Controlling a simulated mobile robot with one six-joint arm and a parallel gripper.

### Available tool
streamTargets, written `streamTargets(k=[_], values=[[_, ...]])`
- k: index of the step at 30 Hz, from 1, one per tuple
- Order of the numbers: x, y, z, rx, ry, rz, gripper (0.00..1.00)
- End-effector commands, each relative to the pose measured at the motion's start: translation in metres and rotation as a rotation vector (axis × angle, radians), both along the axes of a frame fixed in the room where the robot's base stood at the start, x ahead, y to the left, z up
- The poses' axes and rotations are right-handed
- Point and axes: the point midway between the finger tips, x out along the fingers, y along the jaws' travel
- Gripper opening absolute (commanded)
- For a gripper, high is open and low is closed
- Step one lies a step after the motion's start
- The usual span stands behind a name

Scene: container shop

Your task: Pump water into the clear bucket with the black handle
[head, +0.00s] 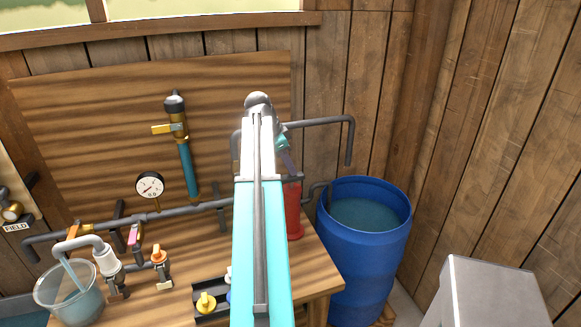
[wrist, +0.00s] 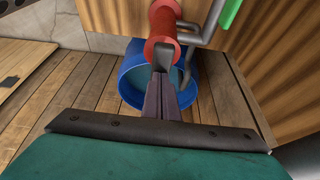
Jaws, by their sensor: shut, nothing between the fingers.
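The clear bucket (head: 41,295) stands at the lower left in the head view, under a grey curved spout (head: 78,244). It holds some bluish water, and a pale streak runs from the spout down into it. I cannot make out its black handle. A red pump cylinder (head: 293,212) stands at the bench's right end, partly behind my arm. My gripper (head: 290,163) is shut and empty, just above the red cylinder. In the wrist view, its dark fingers (wrist: 163,78) point at the red cylinder (wrist: 161,28); I cannot tell whether they touch the grey part at its end.
A blue barrel (head: 364,270) of water stands right of the bench, with a bent grey pipe (head: 330,121) above it. Pipes with a gauge (head: 150,187) and several coloured valves run along the board. A grey block (head: 484,295) is at the lower right.

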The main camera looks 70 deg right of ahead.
Motion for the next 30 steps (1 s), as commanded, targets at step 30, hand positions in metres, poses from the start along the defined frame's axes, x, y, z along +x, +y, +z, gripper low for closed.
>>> streamTargets(k=[30], values=[[0.0, 0.0, 0.048, 0.003, 0.0, -0.001, 0.0]])
